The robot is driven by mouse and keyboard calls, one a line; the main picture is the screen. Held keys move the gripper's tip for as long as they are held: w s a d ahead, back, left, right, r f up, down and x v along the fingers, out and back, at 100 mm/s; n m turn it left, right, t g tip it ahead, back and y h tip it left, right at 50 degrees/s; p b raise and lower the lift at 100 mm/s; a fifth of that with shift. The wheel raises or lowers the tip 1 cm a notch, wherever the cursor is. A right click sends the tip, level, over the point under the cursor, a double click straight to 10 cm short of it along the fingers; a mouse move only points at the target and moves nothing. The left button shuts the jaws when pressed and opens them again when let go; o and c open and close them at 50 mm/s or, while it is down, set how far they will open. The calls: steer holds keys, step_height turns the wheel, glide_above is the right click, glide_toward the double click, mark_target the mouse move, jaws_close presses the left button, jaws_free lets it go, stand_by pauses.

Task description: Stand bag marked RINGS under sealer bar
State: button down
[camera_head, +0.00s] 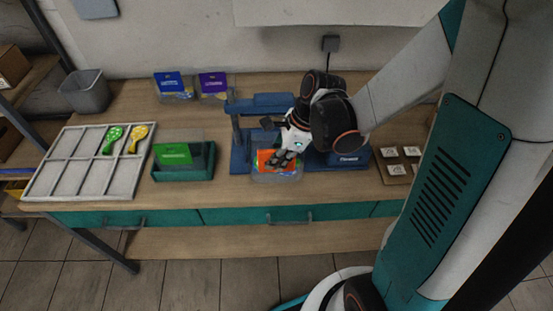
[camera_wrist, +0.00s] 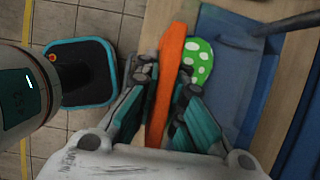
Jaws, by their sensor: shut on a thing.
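A clear bag with an orange label (camera_head: 264,160) is in my gripper (camera_head: 284,160), low in front of the blue sealer (camera_head: 240,150). Its lettering is too small to read. In the wrist view my gripper (camera_wrist: 165,100) is shut on the orange header (camera_wrist: 172,60), which shows edge-on. A green piece with white dots (camera_wrist: 202,62) shows beside the header. The sealer's blue base (camera_wrist: 235,60) lies to the right of the bag in the wrist view. The sealer's upper arm (camera_head: 265,103) shows behind my gripper. My wrist hides part of the sealer.
A teal holder (camera_head: 185,172) with a green-labelled bag (camera_head: 174,153) stands left of the sealer. Blue-labelled (camera_head: 173,85) and purple-labelled (camera_head: 214,85) bags stand at the back. A divided tray (camera_head: 60,180) holds green and yellow pieces. A board with white squares (camera_head: 398,165) lies right.

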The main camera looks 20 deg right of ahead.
steer(key=shift+w+d+f+b, duration=0.1)
steer(key=shift+w+f+b, duration=0.1)
steer(key=shift+f+b, duration=0.3)
steer(key=shift+w+d+f+b, duration=0.1)
steer(key=shift+w+f+b, duration=0.1)
steer(key=shift+f, duration=0.5)
steer(key=shift+w+r, duration=0.1)
steer(key=shift+w, duration=0.15)
steer(key=shift+w+d, duration=0.2)
steer(key=shift+w, duration=0.3)
steer(key=shift+w+d, duration=0.15)
steer(key=shift+w, duration=0.35)
steer(key=shift+w+d+f, duration=0.1)
steer(key=shift+w+d, duration=0.2)
steer(key=shift+w, duration=0.65)
steer(key=shift+w+d+f, duration=0.15)
steer(key=shift+w+d, duration=0.2)
steer(key=shift+w, duration=0.6)
steer(key=shift+w+d+f, duration=0.1)
steer(key=shift+w+d, duration=0.2)
steer(key=shift+w, duration=0.65)
steer(key=c, duration=1.6)
jaws_free()
